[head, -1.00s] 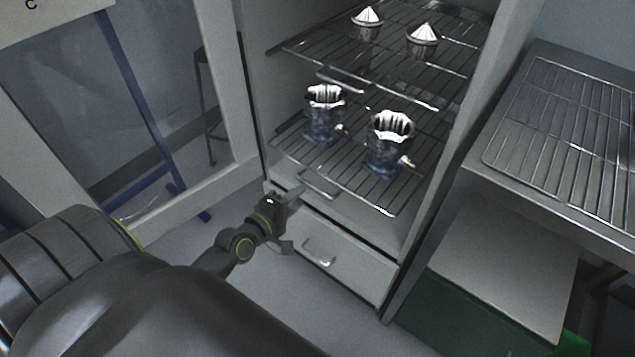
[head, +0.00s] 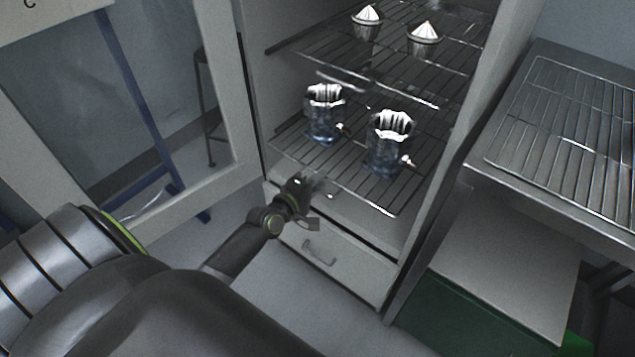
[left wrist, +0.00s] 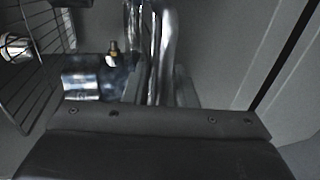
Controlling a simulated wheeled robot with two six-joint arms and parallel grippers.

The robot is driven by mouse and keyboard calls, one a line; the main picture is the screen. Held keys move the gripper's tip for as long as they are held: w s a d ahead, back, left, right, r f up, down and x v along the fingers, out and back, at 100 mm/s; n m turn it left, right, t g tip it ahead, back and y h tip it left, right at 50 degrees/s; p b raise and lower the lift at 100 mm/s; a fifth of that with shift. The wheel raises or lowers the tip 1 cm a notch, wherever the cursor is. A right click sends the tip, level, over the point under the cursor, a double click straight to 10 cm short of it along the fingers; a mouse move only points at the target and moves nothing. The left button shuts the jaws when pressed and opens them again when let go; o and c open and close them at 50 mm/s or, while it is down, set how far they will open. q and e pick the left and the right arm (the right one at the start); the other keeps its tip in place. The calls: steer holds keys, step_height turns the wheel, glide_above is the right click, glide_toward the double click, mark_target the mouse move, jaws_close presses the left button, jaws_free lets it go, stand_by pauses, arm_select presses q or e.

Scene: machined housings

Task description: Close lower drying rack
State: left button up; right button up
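The lower drying rack (head: 345,184) is a wire shelf inside an open cabinet. It stands out toward the cabinet's front and bears two dark blue, shiny housings, one at left (head: 322,122) and one at right (head: 388,152). Its front handle (head: 328,189) is partly hidden by my left gripper (head: 312,186), which is at the rack's front left edge. My right gripper is not in view.
The upper rack (head: 395,65) bears two housings with pale cone tops. A drawer (head: 335,262) with a handle is below the lower rack. The cabinet door (head: 190,200) stands open at left. A steel bench (head: 520,190) with a wire grid is at right.

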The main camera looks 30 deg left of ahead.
mark_target(336, 165)
arm_select(q)
steer(key=shift+s, duration=0.1)
jaws_close()
steer(key=shift+f, duration=0.15)
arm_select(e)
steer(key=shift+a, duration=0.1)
